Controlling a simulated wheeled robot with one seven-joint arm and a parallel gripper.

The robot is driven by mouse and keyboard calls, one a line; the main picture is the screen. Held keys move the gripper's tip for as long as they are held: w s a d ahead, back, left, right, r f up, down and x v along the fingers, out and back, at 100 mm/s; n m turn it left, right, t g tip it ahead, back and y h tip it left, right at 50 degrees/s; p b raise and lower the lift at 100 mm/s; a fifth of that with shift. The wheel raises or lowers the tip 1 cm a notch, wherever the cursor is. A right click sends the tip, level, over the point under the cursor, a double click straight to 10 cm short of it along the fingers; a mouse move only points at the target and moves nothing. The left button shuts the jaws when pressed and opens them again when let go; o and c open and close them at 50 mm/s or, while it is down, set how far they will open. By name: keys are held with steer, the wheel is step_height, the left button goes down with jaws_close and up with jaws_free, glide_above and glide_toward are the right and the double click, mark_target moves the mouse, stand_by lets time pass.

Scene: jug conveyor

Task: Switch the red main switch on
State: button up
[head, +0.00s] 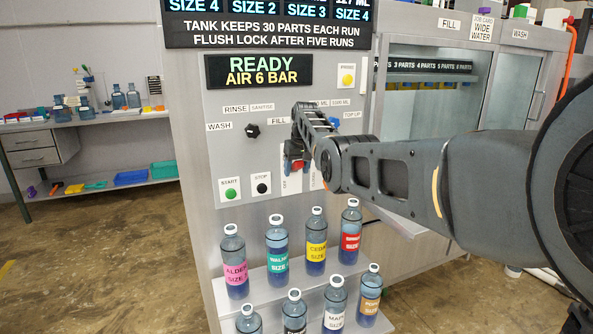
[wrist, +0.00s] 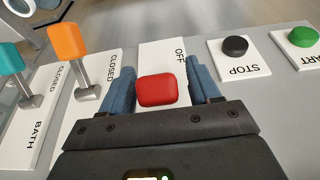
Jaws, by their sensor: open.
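The red main switch (wrist: 156,90) is in the middle of the wrist view, on a white plate marked OFF (wrist: 163,57). The OFF label shows upside down there; any other marking on the plate is hidden. My gripper (wrist: 162,75) is open, with one blue finger on each side of the red handle. I cannot tell whether either finger touches it. In the head view my gripper (head: 297,148) is at the panel, and a bit of red (head: 293,166) shows at its fingers. My arm hides much of the panel there.
In the wrist view an orange lever (wrist: 66,43) and a teal lever (wrist: 11,59) stand left of the switch. A black STOP button (wrist: 235,46) and a green START button (wrist: 303,37) are to the right. Several bottles stand on the steps below the panel (head: 225,180).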

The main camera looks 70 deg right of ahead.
mark_target(300, 164)
steer(key=shift+v, duration=3.55)
steer(key=shift+a, duration=0.1)
steer(key=shift+s, duration=0.1)
